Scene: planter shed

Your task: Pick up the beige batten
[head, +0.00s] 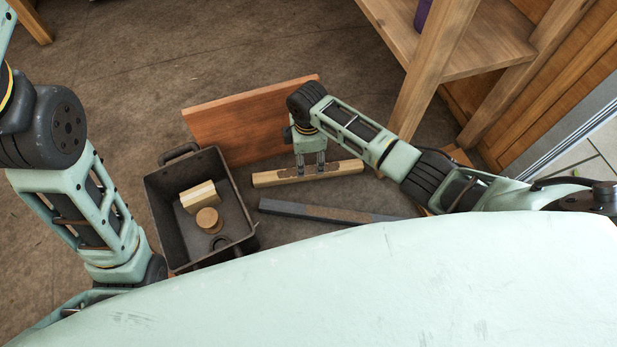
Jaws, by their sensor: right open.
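The beige batten (346,168) is a long, pale wooden bar lying on the floor in the middle of the head view, in front of a reddish-brown board. My right gripper (311,167) points down at the middle of the batten. Its fingertips are apart and overlap the batten in the picture. I cannot tell whether they touch it. Part of my left arm shows at the left, but its gripper is out of view.
A dark bin (163,208) with a pale block (198,196) and a round wooden disc (208,220) stands left of the batten. A dark grey bar (325,213) lies nearer me. The reddish-brown board (250,123) stands behind. A wooden shelf (480,45) stands at the upper right.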

